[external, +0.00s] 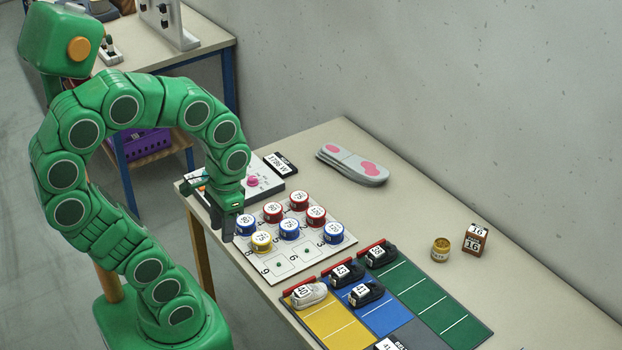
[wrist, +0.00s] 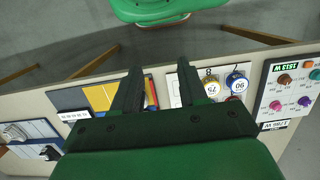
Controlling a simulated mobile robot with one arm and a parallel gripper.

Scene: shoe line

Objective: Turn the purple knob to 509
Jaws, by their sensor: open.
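The knob panel (wrist: 262,98) is a pale board at the right edge of the wrist view, cut off by the frame. On it, the purple knob (wrist: 304,101) sits at lower right, beside a magenta knob (wrist: 275,104) and below a brown knob (wrist: 285,79) and a teal knob (wrist: 315,74). The dial numbers are too small to read. In the external view the panel (external: 268,190) is partly hidden by my arm, and I cannot make out the purple knob. My gripper (wrist: 160,75) is open and empty, apart from the panel; it also shows in the external view (external: 222,225).
A numbered board (external: 345,240) with several round tins stands beside the panel, close to my gripper. Coloured mats (external: 440,300) with shoes lie further right.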

